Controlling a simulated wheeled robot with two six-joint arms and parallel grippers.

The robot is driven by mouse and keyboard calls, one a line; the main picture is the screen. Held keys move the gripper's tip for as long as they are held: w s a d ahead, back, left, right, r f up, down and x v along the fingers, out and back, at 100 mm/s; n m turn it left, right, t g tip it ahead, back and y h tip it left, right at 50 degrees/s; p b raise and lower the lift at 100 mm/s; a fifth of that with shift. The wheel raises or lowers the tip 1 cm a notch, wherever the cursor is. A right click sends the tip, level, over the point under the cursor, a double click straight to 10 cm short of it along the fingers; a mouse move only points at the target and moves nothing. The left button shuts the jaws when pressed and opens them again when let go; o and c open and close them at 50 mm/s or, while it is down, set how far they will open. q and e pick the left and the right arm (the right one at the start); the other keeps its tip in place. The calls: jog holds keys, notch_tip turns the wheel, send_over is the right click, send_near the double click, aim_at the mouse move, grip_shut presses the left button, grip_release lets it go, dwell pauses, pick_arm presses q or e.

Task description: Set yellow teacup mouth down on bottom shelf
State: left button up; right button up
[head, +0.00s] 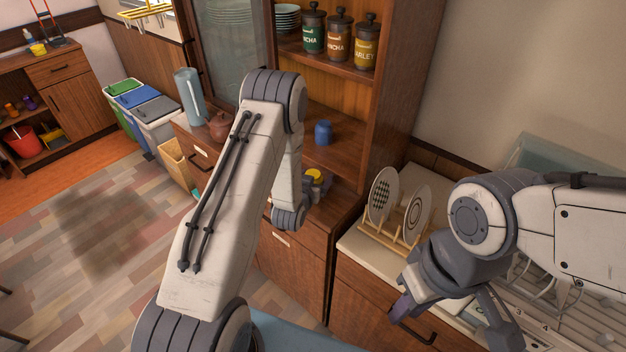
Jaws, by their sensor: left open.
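The yellow teacup (314,174) shows as a small yellow patch at the lower part of the open wooden cabinet, beyond my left forearm. My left gripper (316,188) is right at it, mostly hidden behind my own arm, and its jaws are open. I cannot tell whether the fingers touch the cup, or whether the cup is mouth down. A blue cup (323,132) stands on the cabinet shelf (345,152) just above. My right gripper (452,326) is open and empty in front of the counter at the lower right.
A dish rack (390,238) with patterned plates stands on the counter (357,243) right of the cabinet. Jars (338,36) stand on the upper shelf. A brown teapot (220,125) and a blue pitcher (188,97) stand to the left. Open floor lies at the left.

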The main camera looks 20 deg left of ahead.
pick_arm(q)
jog(key=shift+w, duration=0.1)
grip_shut()
